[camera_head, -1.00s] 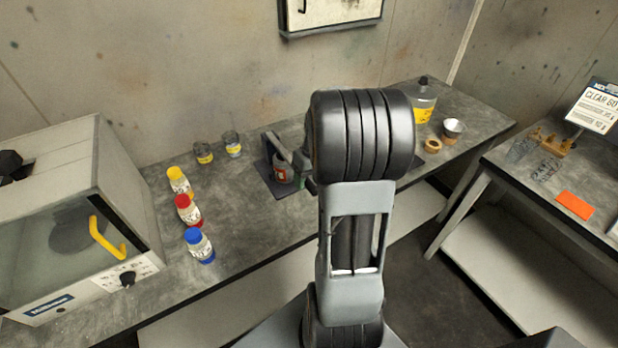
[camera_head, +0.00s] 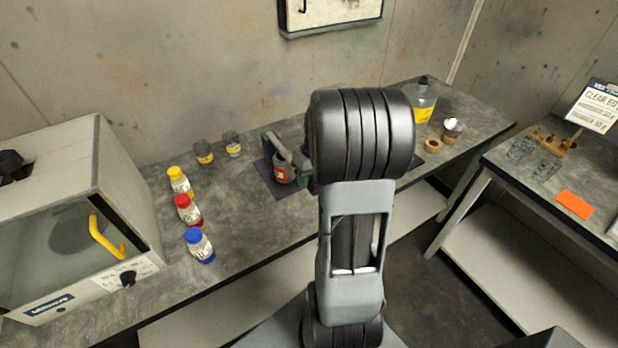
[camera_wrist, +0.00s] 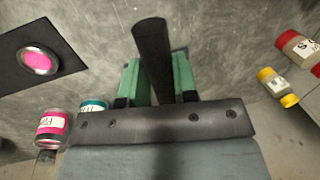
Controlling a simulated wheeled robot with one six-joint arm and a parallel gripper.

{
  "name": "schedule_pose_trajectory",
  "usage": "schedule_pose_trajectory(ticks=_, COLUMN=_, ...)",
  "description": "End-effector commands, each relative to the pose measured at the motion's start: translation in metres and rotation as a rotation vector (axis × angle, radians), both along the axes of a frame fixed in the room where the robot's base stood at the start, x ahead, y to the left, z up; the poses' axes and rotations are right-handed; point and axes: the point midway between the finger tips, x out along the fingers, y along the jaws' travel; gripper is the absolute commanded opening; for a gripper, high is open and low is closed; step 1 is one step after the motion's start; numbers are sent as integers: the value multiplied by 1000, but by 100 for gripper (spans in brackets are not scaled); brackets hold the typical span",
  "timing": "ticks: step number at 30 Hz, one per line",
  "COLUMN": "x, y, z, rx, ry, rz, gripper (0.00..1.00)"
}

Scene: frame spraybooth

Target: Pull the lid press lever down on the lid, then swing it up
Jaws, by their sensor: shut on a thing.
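The lid press (camera_head: 270,147) stands on a dark mat (camera_head: 288,191) on the long bench in the head view. A can (camera_head: 284,174) with a red-orange label sits in it, with grey press parts above. My arm covers the right side of the press, so lid contact cannot be told. In the wrist view, the dark round bar of the press lever (camera_wrist: 152,45) stands between the green fingers of my gripper (camera_wrist: 158,80). My gripper is shut on this lever. Only a sliver of my gripper shows in the head view, beside the press.
Yellow-, red- and blue-capped bottles (camera_head: 188,210) stand left of the press. Two small cans (camera_head: 233,144) stand behind. An oven-like box (camera_head: 75,200) with a yellow handle fills the left end. A larger yellow-labelled bottle (camera_head: 424,103) stands right. Bench between bottles and press is clear.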

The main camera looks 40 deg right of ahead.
Motion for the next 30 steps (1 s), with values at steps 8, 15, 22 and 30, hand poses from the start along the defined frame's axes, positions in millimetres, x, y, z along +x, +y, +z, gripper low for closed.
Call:
schedule_pose_trajectory(ticks=8, x=4, y=0, z=33, rx=16, ry=103, rz=3, gripper=0)
schedule_pose_trajectory(ticks=15, x=5, y=-1, z=35, rx=17, ry=131, rz=0, gripper=0)
schedule_pose_trajectory(ticks=22, x=5, y=-1, z=34, rx=17, ry=131, rz=0, gripper=30)
schedule_pose_trajectory(ticks=30, x=4, y=-1, z=34, rx=17, ry=131, rz=0, gripper=52)
